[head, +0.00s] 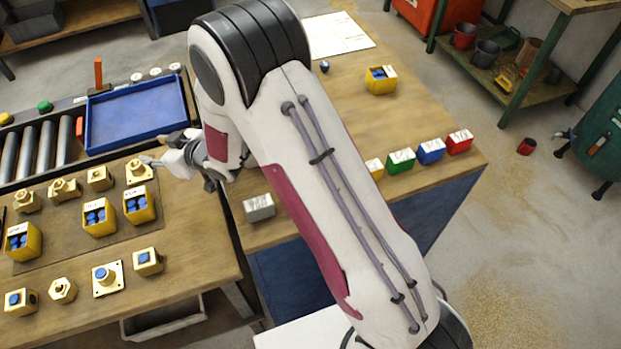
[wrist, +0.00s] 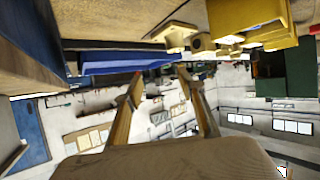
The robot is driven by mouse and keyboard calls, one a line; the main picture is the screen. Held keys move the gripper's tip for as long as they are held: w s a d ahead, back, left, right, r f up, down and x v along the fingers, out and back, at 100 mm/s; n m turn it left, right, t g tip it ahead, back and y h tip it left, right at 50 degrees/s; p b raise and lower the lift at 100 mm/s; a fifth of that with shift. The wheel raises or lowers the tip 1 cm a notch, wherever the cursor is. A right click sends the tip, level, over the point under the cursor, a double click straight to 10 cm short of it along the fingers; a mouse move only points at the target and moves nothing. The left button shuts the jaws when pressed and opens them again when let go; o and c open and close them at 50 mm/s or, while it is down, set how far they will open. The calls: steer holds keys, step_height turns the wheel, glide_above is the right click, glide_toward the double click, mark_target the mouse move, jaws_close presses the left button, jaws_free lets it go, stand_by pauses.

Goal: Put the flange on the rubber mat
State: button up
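A brass flange with a square plate and a blue-topped round hub (head: 107,279) lies on the left bench, in front of the dark mat. A similar square-plated brass part (head: 138,171) sits at the mat's back right, close to my gripper. The rubber mat appears to be the dark brown sheet (head: 62,250) under several brass parts and yellow boxes. My gripper (head: 160,150) is above the back right of that bench, pointing left. In the wrist view its fingers (wrist: 158,78) are apart with nothing between them. My arm hides part of the benches.
A blue tray (head: 135,112) and a roller conveyor (head: 38,150) lie behind the parts. Yellow boxes (head: 99,217) stand on the mat. A grey block (head: 259,207) and coloured boxes (head: 430,151) stand on the right bench. Bare wood (head: 190,250) shows at the left bench's front right.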

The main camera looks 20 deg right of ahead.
steer(key=s+d+r+m+h, duration=0.2)
steer(key=s+d+r+h, duration=0.15)
steer(key=d+r, duration=0.6)
steer(key=s+d+r+m+h, duration=0.25)
steer(key=s+d+r, duration=0.25)
steer(key=d+r, duration=0.45)
steer(key=s+d+m+g, duration=0.1)
steer(key=s+d, duration=0.2)
steer(key=s, duration=0.6)
steer(key=s+d+r+m+g+h, duration=0.1)
steer(key=s+d, duration=0.3)
steer(key=s, duration=0.6)
steer(key=s+d+m+g+h, duration=0.1)
steer(key=s+d, duration=0.3)
steer(key=s, duration=0.6)
steer(key=shift+s+r+m+g, duration=0.15)
steer(key=shift+r+m+g, duration=0.3)
steer(key=shift+g, duration=0.25)
